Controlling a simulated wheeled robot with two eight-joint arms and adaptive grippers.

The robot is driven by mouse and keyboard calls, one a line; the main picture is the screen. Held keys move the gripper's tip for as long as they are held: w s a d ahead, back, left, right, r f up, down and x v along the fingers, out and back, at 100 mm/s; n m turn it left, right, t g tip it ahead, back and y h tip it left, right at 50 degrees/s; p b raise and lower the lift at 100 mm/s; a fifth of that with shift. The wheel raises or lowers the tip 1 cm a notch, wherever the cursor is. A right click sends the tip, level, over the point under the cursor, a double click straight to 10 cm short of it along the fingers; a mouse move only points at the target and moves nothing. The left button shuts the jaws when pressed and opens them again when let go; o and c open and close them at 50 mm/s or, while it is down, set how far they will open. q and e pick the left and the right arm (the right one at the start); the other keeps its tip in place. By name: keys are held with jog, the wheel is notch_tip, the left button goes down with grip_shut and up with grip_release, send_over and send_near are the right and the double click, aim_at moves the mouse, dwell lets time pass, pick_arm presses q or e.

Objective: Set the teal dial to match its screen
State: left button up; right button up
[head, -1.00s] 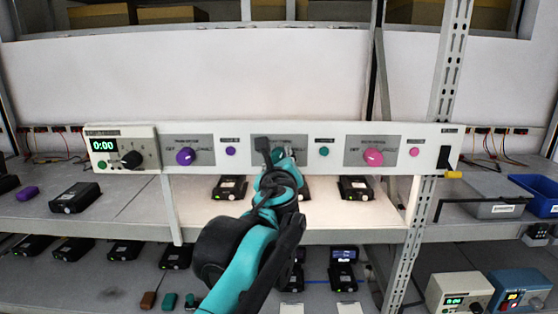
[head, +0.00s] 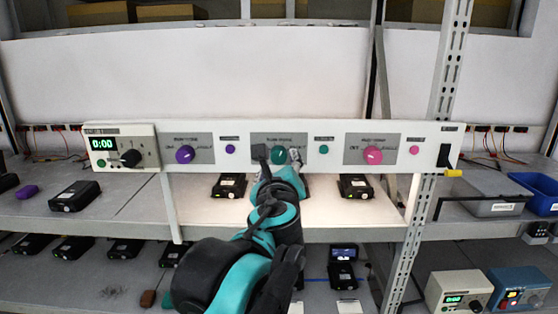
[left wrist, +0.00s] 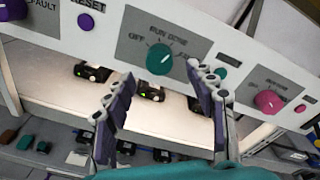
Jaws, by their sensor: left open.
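The teal dial (head: 278,154) sits on the grey middle plate of the white panel. In the left wrist view the same teal dial (left wrist: 159,59) has OFF at its left and RUN DOSE above; its pointer is too small to read surely. My left gripper (head: 278,155) is open, one finger on each side of the dial in the head view. In the left wrist view my left gripper (left wrist: 160,80) has its fingers spread, with the dial between and beyond the tips; contact is not visible. My right gripper is not in view. Which screen belongs to the teal dial is unclear.
A purple dial (head: 185,155) and a pink dial (head: 372,156) flank it, with a small teal button (head: 323,150) between. A timer box (head: 122,148) reads 0:00. Black devices stand on the shelf below. A lower device (head: 343,262) has a small lit screen.

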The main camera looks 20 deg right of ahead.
pick_arm(q)
jog(key=v, duration=0.6)
jog(key=shift+s, duration=0.3)
jog(key=shift+a, duration=0.1)
jog(key=a+f+n+g+y+b, duration=0.1)
jog(key=a+f+n+y+b, duration=0.1)
jog(key=a+f+n+b, duration=0.75)
jog(key=s+a+f+n+g+y+b, duration=0.1)
jog(key=a+f+n+g+y+b, duration=0.35)
jog(key=f, duration=1.05)
jog(key=a+f+n+t+b, duration=0.1)
jog(key=a+f+n+b, duration=0.25)
jog(key=a+f, duration=0.8)
jog(key=s+a+f+n+g+b, duration=0.1)
jog(key=s+f+n+b, duration=0.3)
jog(key=f, duration=0.9)
jog(key=s+a+f+n+g+h+b, duration=0.1)
jog(key=s+f+n+b, duration=0.4)
jog(key=f, duration=0.8)
jog(key=s+a+f+n+g+b, duration=0.3)
jog(key=f+n+b, duration=0.3)
jog(key=f+b, duration=0.3)
notch_tip(320, 180, down, 4)
jog(key=shift+s+a+r+h, duration=0.1)
jog(key=shift+s+a+h, duration=0.25)
jog(key=shift+s+a, duration=0.4)
